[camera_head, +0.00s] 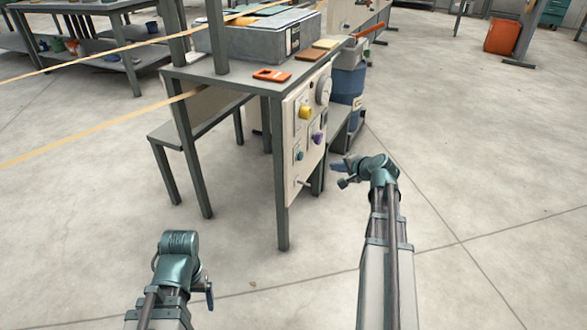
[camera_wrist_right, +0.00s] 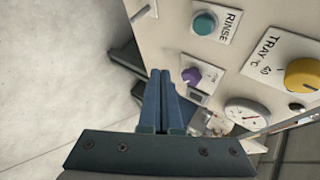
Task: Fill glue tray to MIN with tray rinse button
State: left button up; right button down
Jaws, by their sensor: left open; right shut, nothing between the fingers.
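The teal rinse button (camera_wrist_right: 204,23) sits beside a RINSE label on the cream control panel (camera_wrist_right: 165,38). In the head view the button (camera_head: 300,156) is low on the panel's face. My right gripper (camera_wrist_right: 163,75) is shut and empty, apart from the panel, to the right of it in the head view (camera_head: 337,168). My left gripper (camera_head: 209,295) is open, low over the floor at the front left, seen nearly edge-on. A grey box (camera_head: 262,40) on the bench may be the glue tray. I cannot make out its liquid level or a MIN mark.
The panel also carries a yellow TRAY °C knob (camera_wrist_right: 303,74), a purple knob (camera_wrist_right: 191,76) and a round gauge (camera_wrist_right: 246,113). The bench leg (camera_head: 280,185) stands left of the panel. A blue container (camera_head: 349,84) is behind it.

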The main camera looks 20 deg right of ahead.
aim_at(300, 156)
jog(key=shift+f, duration=0.1)
dwell(0.4)
jog(key=w+a, duration=0.5)
jog(key=w, duration=0.1)
jog(key=shift+w+a, duration=0.25)
jog(key=shift+w, duration=0.05)
jog(key=shift+w, duration=0.1)
dwell(2.0)
jog(key=shift+w+a, duration=0.25)
jog(key=shift+w+a, duration=0.3)
jog(key=shift+w, duration=0.05)
dwell(2.1)
